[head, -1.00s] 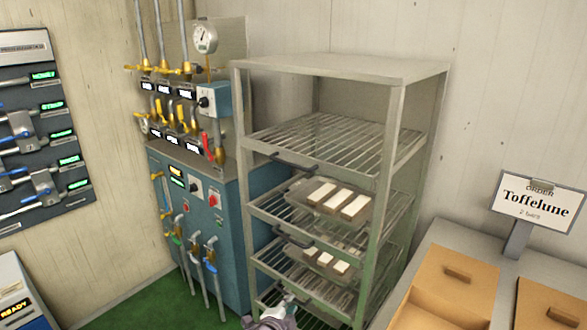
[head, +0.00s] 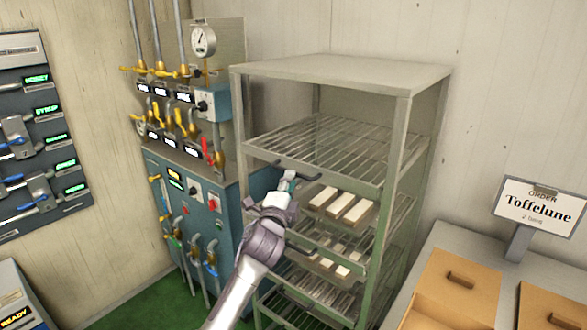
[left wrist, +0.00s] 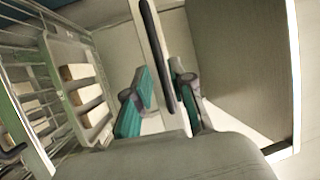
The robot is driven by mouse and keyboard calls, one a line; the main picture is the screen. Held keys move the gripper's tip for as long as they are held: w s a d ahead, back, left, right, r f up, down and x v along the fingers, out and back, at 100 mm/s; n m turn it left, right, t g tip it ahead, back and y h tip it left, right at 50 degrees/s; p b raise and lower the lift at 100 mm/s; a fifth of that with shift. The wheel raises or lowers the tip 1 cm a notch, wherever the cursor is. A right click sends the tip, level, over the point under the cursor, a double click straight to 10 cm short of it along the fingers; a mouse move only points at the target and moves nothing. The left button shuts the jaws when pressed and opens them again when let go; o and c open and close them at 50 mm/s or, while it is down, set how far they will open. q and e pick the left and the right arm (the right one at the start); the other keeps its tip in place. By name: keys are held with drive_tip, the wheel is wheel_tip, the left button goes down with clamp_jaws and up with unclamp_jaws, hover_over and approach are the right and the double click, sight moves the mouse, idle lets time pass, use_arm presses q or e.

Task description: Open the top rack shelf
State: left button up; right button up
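The top rack shelf (head: 330,143) is a wire grid at the upper level of the grey-green rack and looks pushed in. Its dark bar handle (head: 312,178) is on the front edge. My left gripper (head: 288,182) is right at this handle, partly covering it. In the left wrist view the dark handle (left wrist: 154,45) runs between the two teal-padded fingers (left wrist: 163,92). The fingers are apart, with gaps on both sides of the bar; contact is not visible. My right gripper is not in view.
A blue valve cabinet (head: 205,215) stands close on the left of the rack. A counter with wooden boxes (head: 455,285) and an order sign (head: 541,206) is on the right.

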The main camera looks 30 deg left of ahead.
use_arm(q)
drive_tip(key=x, duration=0.3)
drive_tip(key=shift+w+r+p, duration=0.15)
drive_tip(key=shift+w+p, duration=0.15)
drive_tip(key=shift+w+a, duration=0.2)
drive_tip(key=shift+w, duration=0.2)
clamp_jaws()
